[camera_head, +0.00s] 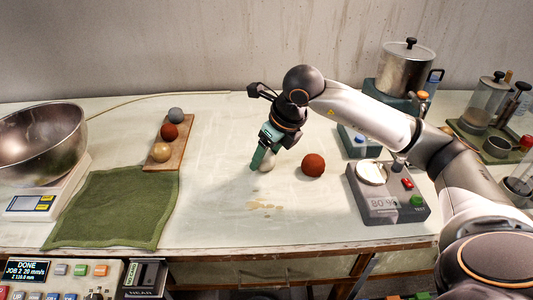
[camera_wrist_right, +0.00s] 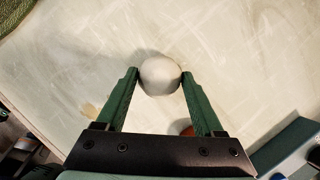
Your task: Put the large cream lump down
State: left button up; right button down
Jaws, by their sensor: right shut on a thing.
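The large cream lump (camera_head: 267,165) is a pale round ball, partly hidden behind my gripper in the head view. My right gripper (camera_head: 262,162) is shut on it, low over the middle of the pale worktop (camera_head: 220,215). In the right wrist view, the lump (camera_wrist_right: 160,75) sits between the tips of the green fingers (camera_wrist_right: 158,84), with pale tabletop behind it. I cannot tell whether it touches the table. My left gripper is not in view.
A reddish-brown ball (camera_head: 313,165) lies close to the right of the gripper. A wooden board (camera_head: 180,154) with grey, red and tan balls and a green cloth (camera_head: 115,208) lie to the left. A grey device (camera_head: 385,206) stands to the right. The table in front is clear.

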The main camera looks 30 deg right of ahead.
grip_release()
jog(key=shift+r, duration=0.1)
jog(key=shift+r+p, duration=0.25)
jog(key=shift+p, duration=0.05)
jog(key=v, duration=1.1)
jog(key=shift+s+d+r+p, duration=0.1)
jog(key=shift+s+r+p, duration=0.15)
jog(key=shift+s+p, duration=0.1)
jog(key=shift+w, duration=0.1)
